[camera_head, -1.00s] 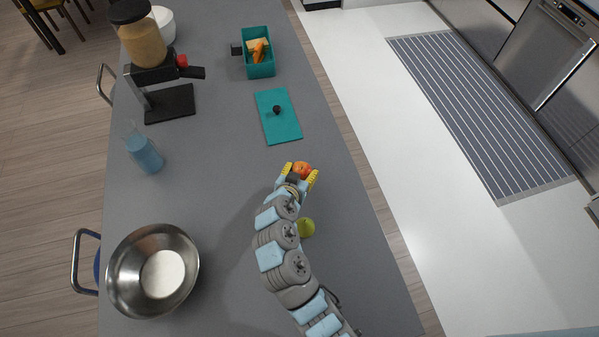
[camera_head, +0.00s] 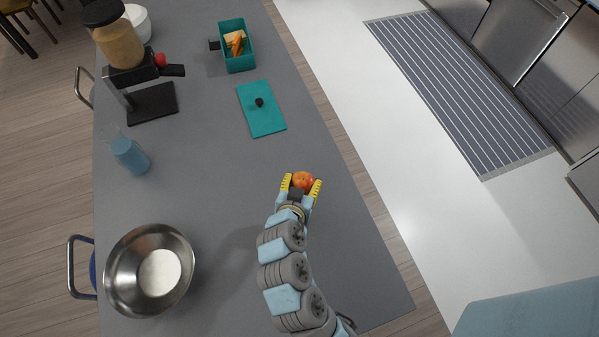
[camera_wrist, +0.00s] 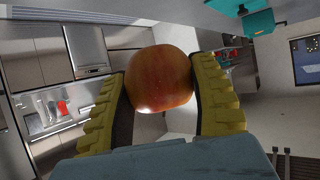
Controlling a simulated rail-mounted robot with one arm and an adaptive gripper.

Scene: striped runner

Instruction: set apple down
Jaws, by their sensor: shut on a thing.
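The red-orange apple (camera_head: 303,180) is between the yellow fingers of my gripper (camera_head: 302,185), over the right part of the grey counter (camera_head: 215,160). My gripper is shut on it. In the wrist view the apple (camera_wrist: 159,79) sits between both ribbed fingers of my gripper (camera_wrist: 160,95), touching them near the tips. The height of the apple above the counter is hard to tell from these views.
A teal board (camera_head: 261,109) with a small dark knob lies beyond my gripper. A teal box (camera_head: 237,47) holds food behind it. A steel bowl (camera_head: 150,270), a blue bottle (camera_head: 130,156) and a blender-like appliance (camera_head: 128,50) stand left. Counter around the gripper is clear.

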